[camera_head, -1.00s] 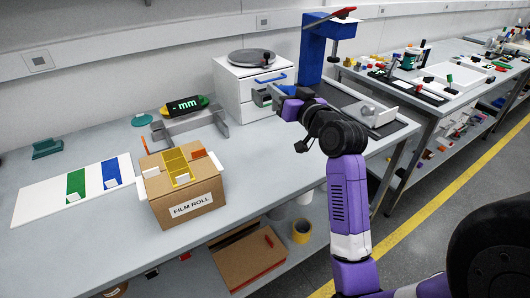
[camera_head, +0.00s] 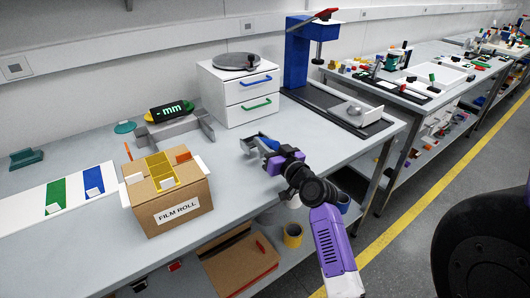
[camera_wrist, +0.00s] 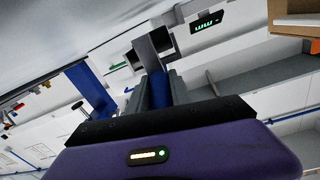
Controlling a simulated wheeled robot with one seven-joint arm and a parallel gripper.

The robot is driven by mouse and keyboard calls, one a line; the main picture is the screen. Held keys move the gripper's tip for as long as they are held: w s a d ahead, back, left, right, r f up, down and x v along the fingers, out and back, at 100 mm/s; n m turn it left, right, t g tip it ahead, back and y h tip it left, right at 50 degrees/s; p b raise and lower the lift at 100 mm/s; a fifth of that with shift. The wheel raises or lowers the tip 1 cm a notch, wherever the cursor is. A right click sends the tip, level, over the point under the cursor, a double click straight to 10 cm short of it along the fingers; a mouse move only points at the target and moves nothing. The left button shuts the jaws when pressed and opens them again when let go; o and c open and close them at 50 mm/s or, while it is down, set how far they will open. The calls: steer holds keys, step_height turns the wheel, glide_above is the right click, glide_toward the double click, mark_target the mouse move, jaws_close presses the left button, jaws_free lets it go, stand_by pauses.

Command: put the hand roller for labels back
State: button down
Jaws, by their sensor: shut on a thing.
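My gripper (camera_head: 259,147) is shut on the hand roller in front of the white drawer unit, over the right half of the near bench. In the wrist view the fingers (camera_wrist: 157,92) close on the blue handle of the hand roller (camera_wrist: 149,50). Its grey frame and dark end stick out beyond the fingertips. The roller shows only small in the head view (camera_head: 264,140). Whether it touches the bench top is hard to tell.
A cardboard film roll box (camera_head: 172,211) with yellow dividers stands left of my gripper. The white drawer unit (camera_head: 238,92), both drawers shut, stands behind. A green-lit mm display (camera_head: 170,109) sits on a grey stand. A blue press (camera_head: 298,58) stands right. Bare bench lies around my gripper.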

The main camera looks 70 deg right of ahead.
steer(key=shift+f+b, duration=0.35)
steer(key=shift+f, duration=1.05)
steer(key=shift+f+b, duration=0.3)
steer(key=shift+b, duration=0.15)
steer(key=c, duration=1.2)
jaws_free()
steer(key=shift+o, duration=0.2)
steer(key=shift+r+p, duration=0.15)
steer(key=shift+p, duration=0.3)
steer(key=shift+s+a, duration=0.15)
steer(key=shift+s, duration=0.1)
steer(key=b+v, duration=0.1)
steer(key=v, duration=0.2)
steer(key=b+v, duration=0.1)
steer(key=v, duration=0.3)
steer(key=b+v, duration=0.1)
steer(key=v, duration=0.2)
steer(key=shift+s+a+f, duration=0.15)
steer(key=shift+a+f, duration=0.2)
steer(key=shift+f, duration=0.05)
steer(key=shift+s+a+r, duration=0.1)
steer(key=shift+s+a, duration=0.1)
steer(key=shift+s, duration=0.15)
